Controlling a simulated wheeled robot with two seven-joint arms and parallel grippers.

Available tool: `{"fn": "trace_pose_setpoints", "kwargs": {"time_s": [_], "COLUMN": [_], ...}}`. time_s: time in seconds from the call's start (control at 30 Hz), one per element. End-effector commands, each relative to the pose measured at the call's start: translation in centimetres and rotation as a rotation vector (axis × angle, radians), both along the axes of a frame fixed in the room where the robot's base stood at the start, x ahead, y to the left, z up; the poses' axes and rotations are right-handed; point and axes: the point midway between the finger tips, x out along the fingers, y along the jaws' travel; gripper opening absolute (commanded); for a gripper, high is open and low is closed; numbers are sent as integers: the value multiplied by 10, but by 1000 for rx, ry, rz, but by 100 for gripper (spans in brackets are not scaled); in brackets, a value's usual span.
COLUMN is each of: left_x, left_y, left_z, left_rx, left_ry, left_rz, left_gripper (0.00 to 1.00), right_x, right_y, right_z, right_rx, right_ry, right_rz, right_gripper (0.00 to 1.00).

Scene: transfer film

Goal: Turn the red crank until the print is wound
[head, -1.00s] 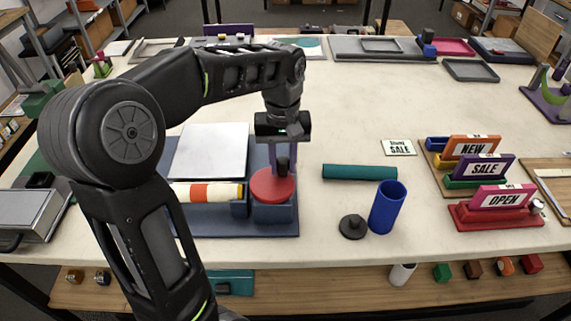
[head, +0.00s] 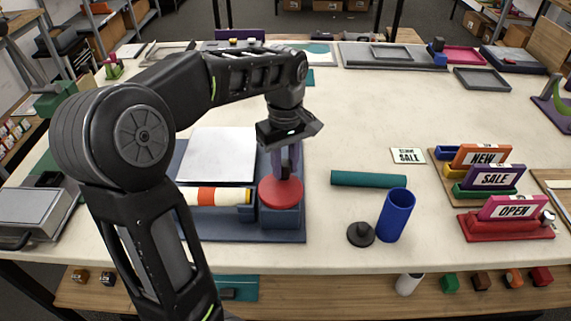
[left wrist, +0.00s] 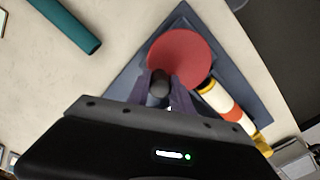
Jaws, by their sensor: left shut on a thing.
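The red crank (head: 279,194) is a round red disc with a dark upright knob, at the right end of a dark blue base (head: 240,234). My left gripper (head: 286,168) reaches down from above and is shut on the crank's knob. In the left wrist view the dark knob (left wrist: 160,83) sits between the purple fingers, at the edge of the red disc (left wrist: 183,58). A roll with white, orange and yellow bands (head: 207,197) lies left of the crank. A white sheet (head: 222,154) lies flat behind it. My right gripper is not in view.
Sign blocks (head: 490,178) are farther right. A grey box (head: 35,207) is at the left. The table's middle is clear.

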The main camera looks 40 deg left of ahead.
Motion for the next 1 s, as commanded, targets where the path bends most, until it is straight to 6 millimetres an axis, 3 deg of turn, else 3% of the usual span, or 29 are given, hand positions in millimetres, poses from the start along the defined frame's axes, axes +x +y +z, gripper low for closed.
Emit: {"fn": "trace_pose_setpoints", "kwargs": {"time_s": [0.17, 0.2, 0.43, 0.77, 1.0], "left_x": [1, 1, 0, 0, 1], "left_y": [0, 0, 0, 0, 0], "left_z": [1, 1, 1, 2, 29], "left_rx": [1, 1, 1, 1, 1], "left_ry": [-3, -3, -1, -1, -5], "left_rz": [-1, -1, -2, -2, -2], "left_gripper": [0, 28, 47, 48, 48], "right_x": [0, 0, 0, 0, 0], "right_y": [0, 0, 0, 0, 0], "right_z": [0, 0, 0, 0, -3], "right_rx": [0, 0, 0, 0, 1], "right_ry": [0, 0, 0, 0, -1], "right_rz": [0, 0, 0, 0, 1], "right_gripper": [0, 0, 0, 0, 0]}}
